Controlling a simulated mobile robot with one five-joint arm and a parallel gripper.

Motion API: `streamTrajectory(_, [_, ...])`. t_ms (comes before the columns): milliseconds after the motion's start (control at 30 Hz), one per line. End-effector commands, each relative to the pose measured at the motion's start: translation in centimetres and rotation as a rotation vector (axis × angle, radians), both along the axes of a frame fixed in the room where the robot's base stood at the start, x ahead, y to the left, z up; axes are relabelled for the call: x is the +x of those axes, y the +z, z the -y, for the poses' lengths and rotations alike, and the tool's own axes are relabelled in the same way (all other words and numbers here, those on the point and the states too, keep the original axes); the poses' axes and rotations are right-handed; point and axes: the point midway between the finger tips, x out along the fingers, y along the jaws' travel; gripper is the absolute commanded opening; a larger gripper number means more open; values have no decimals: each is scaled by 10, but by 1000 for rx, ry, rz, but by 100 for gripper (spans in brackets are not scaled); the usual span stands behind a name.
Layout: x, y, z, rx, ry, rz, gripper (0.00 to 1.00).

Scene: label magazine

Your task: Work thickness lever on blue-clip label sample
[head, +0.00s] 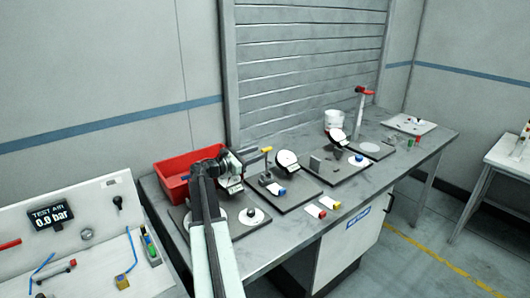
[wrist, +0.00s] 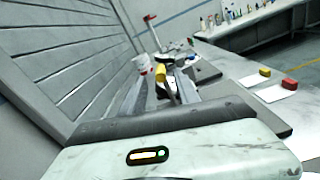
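A white label sample with a blue clip (head: 276,189) lies on a dark base plate in the head view, in front of a round white dial gauge (head: 287,160). A yellow-tipped lever handle (head: 266,149) sticks up beside that dial; its yellow end also shows in the wrist view (wrist: 160,72). The blue clip is not seen in the wrist view.
A red bin (head: 172,183) stands behind my arm. Samples with a red clip (head: 322,213) and a yellow clip (head: 330,202) lie near the bench's front edge. Another dial gauge (head: 335,136), a white tub (head: 333,118) and a red-topped post (head: 361,105) stand farther right.

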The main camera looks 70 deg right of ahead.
Motion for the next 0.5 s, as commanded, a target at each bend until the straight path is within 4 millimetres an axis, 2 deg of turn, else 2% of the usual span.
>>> streamTrajectory(100, [-13,0,21,0,-2,0,38])
streamTrajectory(233, [-23,0,38,0,-2,0,38])
streamTrajectory(500, [-29,0,46,0,0,0,38])
